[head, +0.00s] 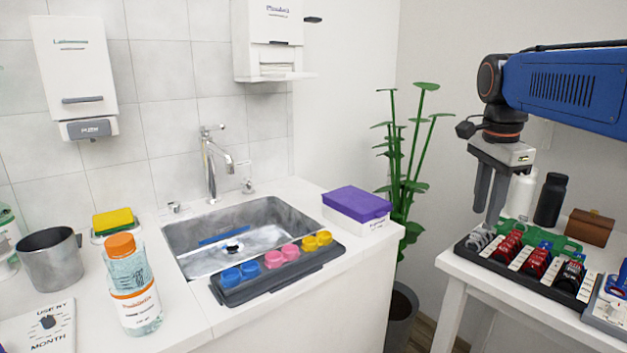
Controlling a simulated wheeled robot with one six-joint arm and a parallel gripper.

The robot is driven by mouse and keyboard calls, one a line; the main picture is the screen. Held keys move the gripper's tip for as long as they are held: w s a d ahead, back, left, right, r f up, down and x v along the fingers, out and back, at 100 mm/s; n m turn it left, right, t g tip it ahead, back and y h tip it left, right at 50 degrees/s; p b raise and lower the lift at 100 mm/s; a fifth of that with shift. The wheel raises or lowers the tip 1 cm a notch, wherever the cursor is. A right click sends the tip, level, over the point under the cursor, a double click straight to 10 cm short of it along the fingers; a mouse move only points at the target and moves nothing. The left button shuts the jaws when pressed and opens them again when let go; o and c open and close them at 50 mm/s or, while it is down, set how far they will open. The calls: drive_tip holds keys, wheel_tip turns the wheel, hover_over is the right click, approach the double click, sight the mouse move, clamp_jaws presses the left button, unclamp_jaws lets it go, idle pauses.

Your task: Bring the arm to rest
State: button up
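My arm (565,90), blue with dark joints, reaches in from the right edge of the head view. My gripper (489,218) points down at its end, with two long grey fingers. The fingertips are over the left end of a black tray (530,287) on the right-hand table, close to a small grey piece (481,238) there. I cannot tell whether they touch it, or whether the fingers are closed on anything. The fingers overlap in this view, so the gap between them is unclear.
The tray holds several red and black pieces. A white bottle (521,195), a black bottle (550,200) and a brown box (590,228) stand behind it. A plant (408,170) is left of the gripper. The sink counter (350,262) is further left, with open space above it.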

drive_tip(key=s+a+f+n+t, duration=0.1)
drive_tip(key=s+a+f+n, duration=0.2)
drive_tip(key=s+f+n, duration=0.5)
drive_tip(key=s+a+f+n+t+y, duration=0.1)
drive_tip(key=s+a+f+n, duration=0.3)
drive_tip(key=s+f+n, duration=0.5)
wheel_tip(320, 180, down, 4)
drive_tip(key=s+t, duration=0.1)
drive_tip(key=s, duration=0.1)
drive_tip(key=shift+s+t, duration=0.3)
drive_tip(key=shift+s, duration=0.05)
